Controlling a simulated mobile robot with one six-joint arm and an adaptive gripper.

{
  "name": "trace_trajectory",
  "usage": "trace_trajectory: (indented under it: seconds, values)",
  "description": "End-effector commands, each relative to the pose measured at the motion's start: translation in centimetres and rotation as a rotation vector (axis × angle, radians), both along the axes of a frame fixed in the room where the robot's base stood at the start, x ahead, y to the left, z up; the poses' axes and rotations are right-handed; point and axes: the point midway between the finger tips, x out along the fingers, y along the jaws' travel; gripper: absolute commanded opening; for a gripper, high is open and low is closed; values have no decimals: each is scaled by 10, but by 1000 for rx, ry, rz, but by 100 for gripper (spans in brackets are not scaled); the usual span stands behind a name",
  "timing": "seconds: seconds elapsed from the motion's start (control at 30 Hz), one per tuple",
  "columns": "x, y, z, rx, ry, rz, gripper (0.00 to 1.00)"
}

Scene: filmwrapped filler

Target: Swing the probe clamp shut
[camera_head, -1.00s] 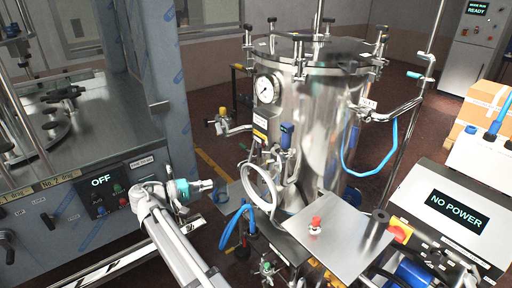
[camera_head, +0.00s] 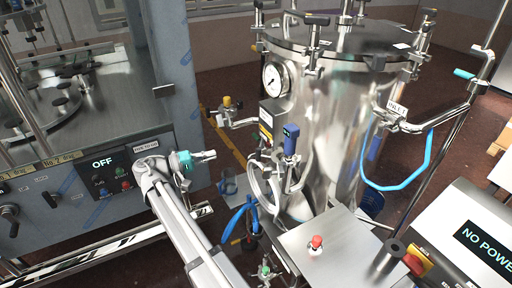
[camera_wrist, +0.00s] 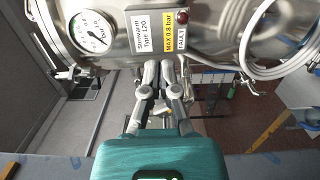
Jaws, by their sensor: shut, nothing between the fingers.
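A steel tank (camera_head: 340,110) stands right of my gripper in the head view. On its front is a probe with a blue head (camera_head: 290,140), on a steel side fitting below and right of the round gauge (camera_head: 275,78). I cannot make out the probe clamp or its position in either view. My gripper (camera_head: 212,156), behind a teal wrist body, is shut and empty, left of the tank and apart from the probe. In the wrist view its fingers (camera_wrist: 171,68) point at the tank's lower front, under the labels; the gap to the tank is unclear.
A white loop (camera_head: 265,185) hangs below the probe, close to blue hoses (camera_head: 238,215). A steel plate with a red button (camera_head: 316,242) stands in front of the tank. A machine with an OFF panel (camera_head: 115,180) borders my arm on the left.

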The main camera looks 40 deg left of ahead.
Motion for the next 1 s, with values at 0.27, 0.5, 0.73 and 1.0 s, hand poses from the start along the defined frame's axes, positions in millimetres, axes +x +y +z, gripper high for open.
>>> trace_trajectory:
  seconds: [0.27,0.5,0.73,1.0]
  values:
    - [-2,1,0,0,-2,3,0]
    - [-2,1,0,-1,-2,3,0]
    - [5,-2,0,-1,-2,3,0]
    - [33,-14,0,-1,-2,2,0]
